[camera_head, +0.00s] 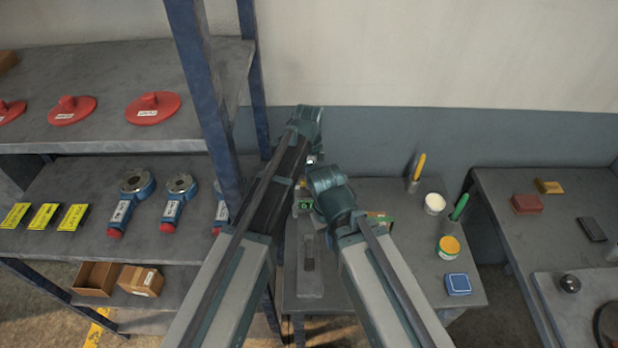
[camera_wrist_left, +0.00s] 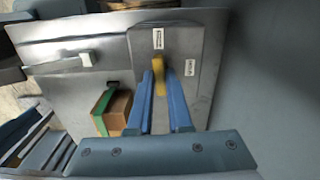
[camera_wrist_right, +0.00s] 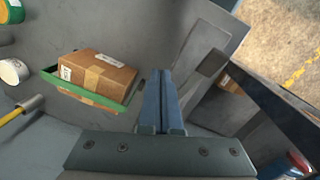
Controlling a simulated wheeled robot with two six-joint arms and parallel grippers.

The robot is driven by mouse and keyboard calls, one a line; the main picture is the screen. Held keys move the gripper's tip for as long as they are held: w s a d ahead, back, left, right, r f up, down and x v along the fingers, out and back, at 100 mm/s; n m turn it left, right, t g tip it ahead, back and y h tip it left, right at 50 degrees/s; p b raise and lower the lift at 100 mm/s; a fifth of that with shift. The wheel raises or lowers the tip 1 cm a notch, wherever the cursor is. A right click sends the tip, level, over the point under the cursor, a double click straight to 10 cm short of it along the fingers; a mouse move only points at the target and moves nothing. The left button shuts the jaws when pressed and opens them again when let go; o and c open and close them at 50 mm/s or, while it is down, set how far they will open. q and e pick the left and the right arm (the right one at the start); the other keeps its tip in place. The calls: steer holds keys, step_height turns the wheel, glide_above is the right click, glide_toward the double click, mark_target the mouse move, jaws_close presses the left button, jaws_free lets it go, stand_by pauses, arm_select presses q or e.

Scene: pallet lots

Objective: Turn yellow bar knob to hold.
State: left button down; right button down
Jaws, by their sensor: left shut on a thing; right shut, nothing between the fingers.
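The yellow bar knob (camera_wrist_left: 159,78) shows in the left wrist view on a grey panel (camera_wrist_left: 190,40). Two white labels sit on this panel, one above the knob (camera_wrist_left: 158,38) and one to its right (camera_wrist_left: 190,67); their words are too small to read. My left gripper (camera_wrist_left: 160,80) is shut on the knob, with a blue finger on each side. The bar points roughly toward the upper label, slightly tilted. My right gripper (camera_wrist_right: 161,75) is shut and empty, above the bench beside the box. In the head view my arms hide the knob and both grippers.
A cardboard box (camera_wrist_right: 100,75) in a green frame (camera_wrist_right: 80,92) lies left of my right gripper; it also shows left of my left gripper (camera_wrist_left: 117,112). A blue shelf post (camera_head: 205,90) stands left of my arms. Cups and tins (camera_head: 448,247) stand on the bench's right side.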

arm_select(q)
steer(key=n, duration=0.4)
steer(key=shift+n, duration=0.4)
steer(key=n, duration=0.8)
steer(key=shift+n, duration=2.2)
steer(key=c, duration=0.8)
jaws_free()
steer(key=shift+c, duration=0.2)
steer(key=shift+r, duration=0.1)
